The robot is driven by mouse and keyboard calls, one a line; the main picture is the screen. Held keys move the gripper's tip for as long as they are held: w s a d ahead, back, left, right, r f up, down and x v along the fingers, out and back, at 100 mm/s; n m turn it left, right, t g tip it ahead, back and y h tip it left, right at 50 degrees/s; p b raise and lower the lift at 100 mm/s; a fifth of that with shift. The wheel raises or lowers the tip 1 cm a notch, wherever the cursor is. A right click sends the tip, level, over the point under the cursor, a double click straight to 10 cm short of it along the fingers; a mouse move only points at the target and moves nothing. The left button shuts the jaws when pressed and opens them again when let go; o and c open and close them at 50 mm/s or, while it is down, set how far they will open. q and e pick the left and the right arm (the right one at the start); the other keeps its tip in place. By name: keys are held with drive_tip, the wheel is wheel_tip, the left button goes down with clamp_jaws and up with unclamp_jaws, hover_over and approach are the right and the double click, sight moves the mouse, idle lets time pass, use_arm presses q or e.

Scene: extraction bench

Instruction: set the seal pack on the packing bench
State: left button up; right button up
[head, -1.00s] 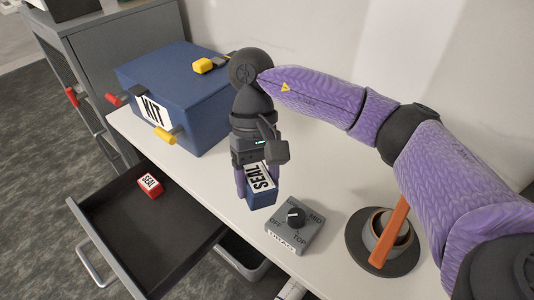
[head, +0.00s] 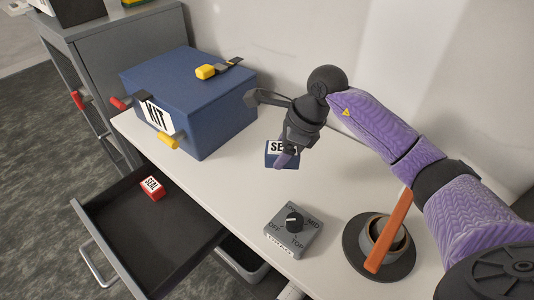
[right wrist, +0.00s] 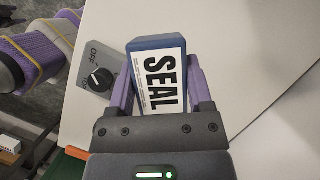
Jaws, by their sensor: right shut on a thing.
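The blue seal pack (head: 272,160), with a white SEAL label, is gripped by my right gripper (head: 284,158) over the middle of the white packing bench (head: 225,180). In the right wrist view the seal pack (right wrist: 158,75) sits between the two purple fingers of the gripper (right wrist: 158,88), label facing the camera. I cannot tell whether its underside touches the bench. A smaller red box (head: 152,188) also labelled SEAL lies in the open dark drawer (head: 150,235). My left gripper is not in view.
A blue KIT box (head: 200,85) stands at the bench's back left. A grey dial box (head: 292,234) is near the front edge. A cup (head: 385,240) with an orange-handled tool stands on a dark round base to the right. Bare bench surrounds the pack.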

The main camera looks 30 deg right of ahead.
sight(279, 185)
drive_tip(key=shift+w+d+f+m+t+h, duration=0.15)
drive_tip(key=shift+d+f+m, duration=0.15)
drive_tip(key=shift+d+m, duration=0.25)
drive_tip(key=shift+w+d+f+m+t+h, duration=0.15)
drive_tip(key=shift+d+f+m, duration=0.15)
drive_tip(key=shift+m, duration=0.35)
wheel_tip(279, 185, down, 9)
drive_tip(key=shift+s+f+b, duration=0.1)
drive_tip(key=shift+b, duration=0.95)
drive_tip(key=o, duration=1.3)
drive_tip(key=shift+r, duration=0.2)
drive_tip(key=p+v, duration=0.2)
drive_tip(key=v, duration=1)
drive_tip(key=shift+p, duration=0.3)
